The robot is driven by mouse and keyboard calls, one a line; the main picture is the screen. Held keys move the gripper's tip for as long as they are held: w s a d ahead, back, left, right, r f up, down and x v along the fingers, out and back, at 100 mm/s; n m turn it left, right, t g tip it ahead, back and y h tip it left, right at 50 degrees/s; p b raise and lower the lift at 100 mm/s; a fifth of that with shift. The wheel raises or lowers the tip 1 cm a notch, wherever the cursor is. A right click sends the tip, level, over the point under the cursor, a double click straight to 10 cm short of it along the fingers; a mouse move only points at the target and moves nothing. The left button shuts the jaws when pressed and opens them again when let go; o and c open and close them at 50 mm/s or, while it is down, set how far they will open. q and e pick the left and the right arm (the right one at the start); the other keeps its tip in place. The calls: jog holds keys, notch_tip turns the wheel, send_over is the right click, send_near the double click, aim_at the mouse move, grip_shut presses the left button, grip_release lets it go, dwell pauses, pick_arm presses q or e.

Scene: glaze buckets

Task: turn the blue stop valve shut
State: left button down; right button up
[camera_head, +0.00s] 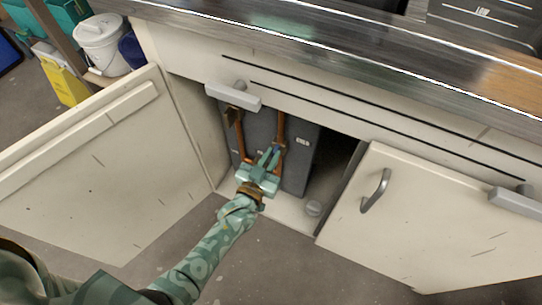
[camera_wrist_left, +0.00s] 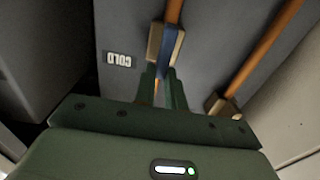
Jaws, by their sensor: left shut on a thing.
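The blue stop valve (camera_wrist_left: 171,46) has a narrow blue handle at a tan fitting on a copper pipe, inside the open cabinet under the counter. My left gripper (camera_wrist_left: 164,75) is shut on the blue handle, one green finger on each side of it. In the head view my left gripper (camera_head: 268,160) reaches into the cabinet at the right-hand copper pipe (camera_head: 281,125), and its fingers mostly hide the valve. A COLD label (camera_wrist_left: 119,60) shows upside down beside the valve in the left wrist view. My right gripper is not in view.
A second copper pipe (camera_head: 239,130) with a tan fitting runs on the left. The left cabinet door (camera_head: 100,175) stands open; the right door (camera_head: 410,215) bounds the opening. A small grey round thing (camera_head: 313,208) lies on the cabinet floor. The counter (camera_head: 330,45) overhangs above.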

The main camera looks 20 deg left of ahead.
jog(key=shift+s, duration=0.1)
pick_arm(q)
jog(key=n, duration=0.1)
jog(key=n+p, duration=0.1)
jog(key=n, duration=0.1)
jog(key=shift+a, duration=0.35)
jog(key=shift+a+n, duration=0.15)
jog(key=shift+n, duration=0.45)
jog(key=n, duration=0.2)
jog(key=shift+a+f+n+p, duration=0.25)
jog(key=shift+n+p, duration=0.1)
jog(key=shift+n, duration=0.05)
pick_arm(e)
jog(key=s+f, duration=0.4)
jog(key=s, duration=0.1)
pick_arm(q)
jog(key=shift+a+f+n+b, duration=0.25)
jog(key=shift+f+n, duration=0.15)
jog(key=shift+n, duration=1.45)
jog(key=shift+a+f+n+b, duration=0.1)
jog(key=shift+f+n+b, duration=0.2)
jog(key=shift+n, duration=1.5)
jog(key=shift+a+f+n+b, duration=0.2)
jog(key=shift+f+n, duration=0.25)
jog(key=shift+n, duration=1.4)
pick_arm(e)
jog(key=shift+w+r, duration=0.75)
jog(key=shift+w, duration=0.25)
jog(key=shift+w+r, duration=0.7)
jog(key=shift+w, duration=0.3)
